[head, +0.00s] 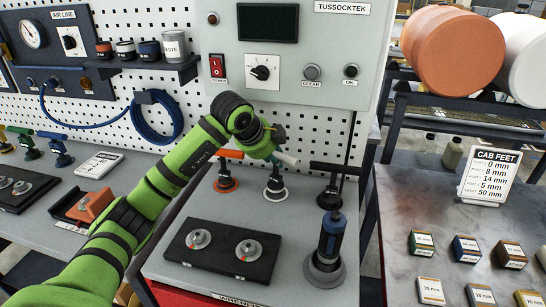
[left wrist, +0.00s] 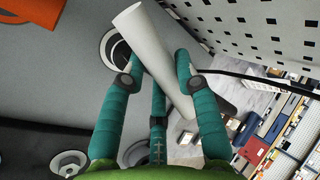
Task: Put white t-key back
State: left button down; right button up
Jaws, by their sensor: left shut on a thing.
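The white t-key shows its white handle (head: 287,159) in the head view, between an orange t-key and a black one. Its handle (left wrist: 151,52) runs diagonally between the fingers in the left wrist view. My left gripper (head: 278,145) comes from above and is shut on this handle; its teal fingers (left wrist: 160,85) lie on both sides. Directly below is a white-ringed round holder (head: 275,193); its ring and dark centre (left wrist: 112,48) show beside the handle in the wrist view. I cannot tell how deep the stem sits. My right gripper is not in view.
The orange t-key (head: 227,155) stands close on the left and the black t-key (head: 333,170) on the right. A black tray (head: 218,265) with two discs and a blue-handled tool (head: 331,240) stand in front. The pegboard (head: 310,130) rises close behind.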

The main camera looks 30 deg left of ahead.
pick_arm(q)
jog(key=shift+f+p, duration=0.3)
jog(key=shift+f, duration=0.05)
jog(key=shift+w+a+f, duration=0.1)
jog(key=shift+w+f, duration=0.15)
jog(key=shift+f, duration=0.15)
jog(key=c, duration=0.9)
grip_release()
jog(key=shift+s, duration=0.1)
